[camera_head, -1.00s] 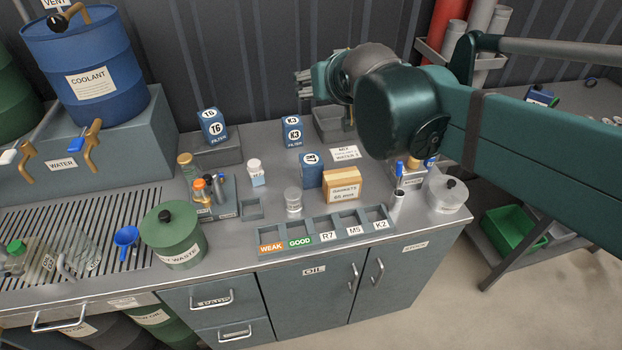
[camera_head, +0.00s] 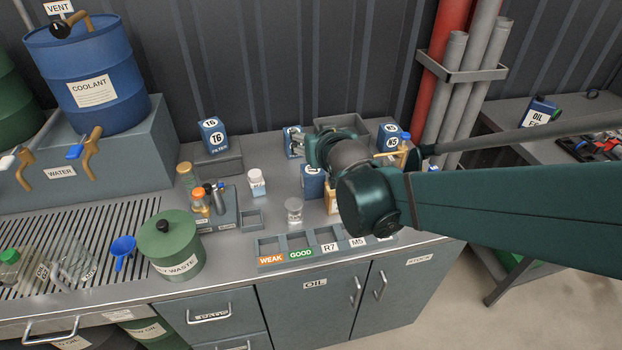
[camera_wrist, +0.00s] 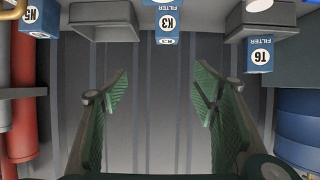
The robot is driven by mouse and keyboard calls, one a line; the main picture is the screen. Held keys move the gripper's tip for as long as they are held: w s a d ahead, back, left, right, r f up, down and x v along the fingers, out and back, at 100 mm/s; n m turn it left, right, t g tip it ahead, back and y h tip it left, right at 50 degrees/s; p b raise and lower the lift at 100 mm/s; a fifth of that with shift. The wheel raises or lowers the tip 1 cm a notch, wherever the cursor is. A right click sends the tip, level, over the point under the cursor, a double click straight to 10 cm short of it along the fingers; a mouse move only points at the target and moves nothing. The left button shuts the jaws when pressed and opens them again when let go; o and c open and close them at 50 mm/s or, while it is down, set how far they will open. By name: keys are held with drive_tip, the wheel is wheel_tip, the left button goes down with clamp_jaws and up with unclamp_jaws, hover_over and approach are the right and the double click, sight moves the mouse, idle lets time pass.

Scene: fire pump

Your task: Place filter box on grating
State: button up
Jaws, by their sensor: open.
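Several blue-and-white filter boxes stand on the bench. The T6 box (camera_head: 212,136) is on a grey block at the back left, and it also shows in the wrist view (camera_wrist: 259,57). The K3 box (camera_head: 290,147) is at back centre, partly covered by my gripper; it shows at the top middle of the wrist view (camera_wrist: 167,25). The K5 box (camera_head: 387,138) is further right, at the wrist view's left edge (camera_wrist: 38,18). The slotted grating (camera_head: 38,285) lies at the bench's left. My gripper (camera_wrist: 160,85) is open and empty, with K3 outside its fingers.
A green waste pot (camera_head: 170,245), a blue funnel (camera_head: 123,250) and bottles stand near or on the grating. A glass jar (camera_head: 294,209) and a labelled sorting tray (camera_head: 285,258) are at front centre. Another blue box (camera_head: 312,182) is partly behind my arm. Corrugated wall is behind.

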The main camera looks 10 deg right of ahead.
sight(314, 173)
wheel_tip(314, 173, down, 13)
drive_tip(key=shift+f, duration=0.15)
idle(0.4)
idle(0.4)
drive_tip(key=shift+b+x, duration=0.3)
drive_tip(key=shift+x, duration=0.95)
drive_tip(key=shift+w, duration=0.1)
drive_tip(key=shift+b+x, duration=0.8)
drive_tip(key=shift+x, duration=1.75)
drive_tip(key=shift+a, duration=0.1)
drive_tip(key=shift+c, duration=0.4)
drive_tip(key=c, duration=1.2)
